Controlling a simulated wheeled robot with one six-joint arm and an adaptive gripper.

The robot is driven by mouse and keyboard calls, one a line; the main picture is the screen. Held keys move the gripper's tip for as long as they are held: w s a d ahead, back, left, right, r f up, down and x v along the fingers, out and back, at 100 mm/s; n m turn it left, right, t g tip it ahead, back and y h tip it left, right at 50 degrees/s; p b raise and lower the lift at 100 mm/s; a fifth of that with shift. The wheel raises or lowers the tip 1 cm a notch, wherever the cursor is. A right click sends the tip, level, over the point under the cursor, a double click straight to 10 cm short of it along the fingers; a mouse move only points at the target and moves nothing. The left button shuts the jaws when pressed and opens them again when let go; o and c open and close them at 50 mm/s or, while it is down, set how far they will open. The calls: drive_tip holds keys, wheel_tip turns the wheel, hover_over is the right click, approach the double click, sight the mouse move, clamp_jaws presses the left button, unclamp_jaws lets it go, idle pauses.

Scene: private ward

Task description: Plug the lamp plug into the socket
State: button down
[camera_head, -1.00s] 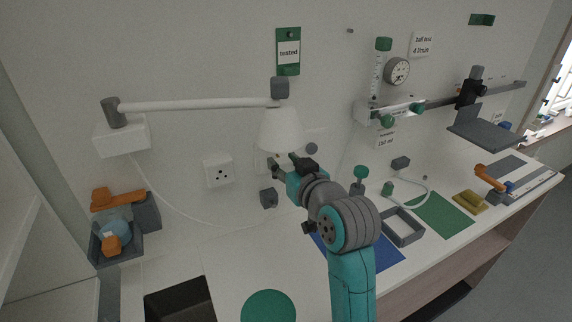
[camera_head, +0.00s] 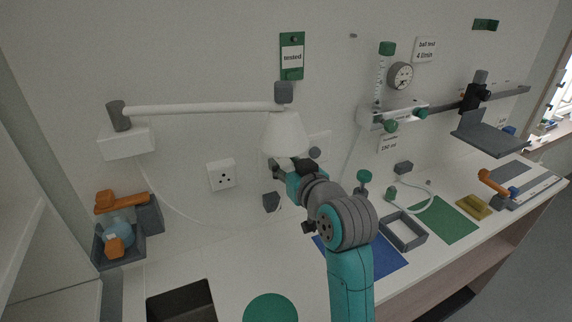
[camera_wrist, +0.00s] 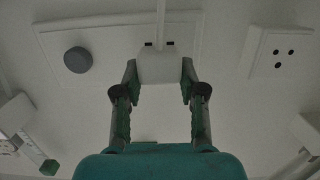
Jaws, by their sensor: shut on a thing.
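My gripper (camera_wrist: 160,94) is shut on the white lamp plug (camera_wrist: 160,68), with its fingers on either side. A white cable (camera_wrist: 161,22) runs up from the plug in the wrist view. The plug is in front of a white wall plate (camera_wrist: 110,32) with a round grey knob (camera_wrist: 77,60). Two dark slots show beside the cable; whether the plug touches the plate cannot be told. A three-hole socket (camera_wrist: 280,51) is at right there, and at left on the wall in the head view (camera_head: 221,176). The lamp (camera_head: 284,133) hangs above my gripper (camera_head: 276,172), whose tips are mostly hidden.
The lamp's arm (camera_head: 200,109) reaches across the wall above. A flowmeter (camera_head: 384,80) and a grey tray (camera_head: 402,231) are to the right. The counter at centre left is clear.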

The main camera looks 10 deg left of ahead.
drive_tip(key=shift+w+a, duration=0.25)
drive_tip(key=shift+w, duration=0.15)
drive_tip(key=c, duration=0.6)
unclamp_jaws()
drive_tip(key=shift+f+v, duration=0.15)
drive_tip(key=shift+v, duration=2.5)
drive_tip(key=shift+f+v, duration=0.15)
drive_tip(key=shift+v, duration=2.5)
drive_tip(key=shift+f+v, duration=0.15)
drive_tip(key=shift+v, duration=2.45)
